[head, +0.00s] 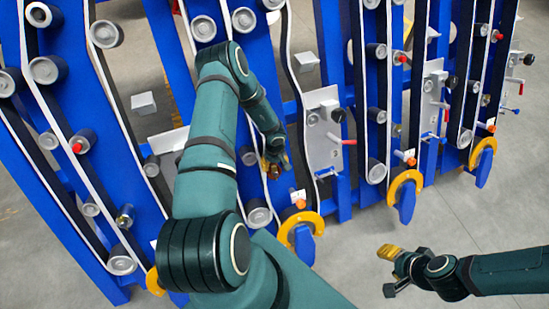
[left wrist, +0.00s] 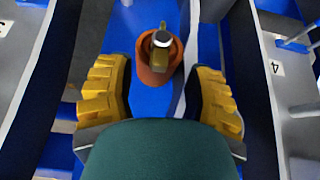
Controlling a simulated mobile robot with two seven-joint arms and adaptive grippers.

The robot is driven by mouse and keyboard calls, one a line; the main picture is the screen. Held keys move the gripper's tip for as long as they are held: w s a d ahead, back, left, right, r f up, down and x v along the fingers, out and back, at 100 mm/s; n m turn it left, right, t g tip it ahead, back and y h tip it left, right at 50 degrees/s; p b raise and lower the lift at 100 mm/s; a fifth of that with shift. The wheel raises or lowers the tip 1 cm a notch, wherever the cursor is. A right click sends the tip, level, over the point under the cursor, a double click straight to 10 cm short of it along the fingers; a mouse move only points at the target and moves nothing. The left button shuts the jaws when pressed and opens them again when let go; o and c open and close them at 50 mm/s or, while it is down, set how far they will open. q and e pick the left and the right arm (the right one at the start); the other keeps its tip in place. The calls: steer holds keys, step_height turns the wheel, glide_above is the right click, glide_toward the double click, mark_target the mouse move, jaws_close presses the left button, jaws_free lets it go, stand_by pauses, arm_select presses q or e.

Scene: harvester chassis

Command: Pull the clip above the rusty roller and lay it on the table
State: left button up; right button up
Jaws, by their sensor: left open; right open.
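In the left wrist view, a rust-brown roller (left wrist: 150,76) sits on a blue upright. A small olive-brass clip (left wrist: 163,64) with a silver round part stands on it, between the yellow fingers of my left gripper (left wrist: 161,72). The fingers are spread on either side, with a visible gap to the roller. In the head view, my left gripper (head: 274,163) is at the middle blue frame, and its fingers largely hide the clip and roller. My right gripper (head: 388,271) is open and empty over the floor at lower right. I cannot make out a table.
Blue uprights (head: 135,60) with belts and several grey rollers (head: 46,70) stand close around my left arm. A grey panel (head: 322,130) with a red-handled lever is just right of my left gripper. Yellow hooks (head: 404,187) line the lower edge. Floor (head: 450,220) is clear at right.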

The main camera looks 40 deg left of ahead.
arm_select(q)
steer(key=shift+f, duration=1.35)
jaws_close()
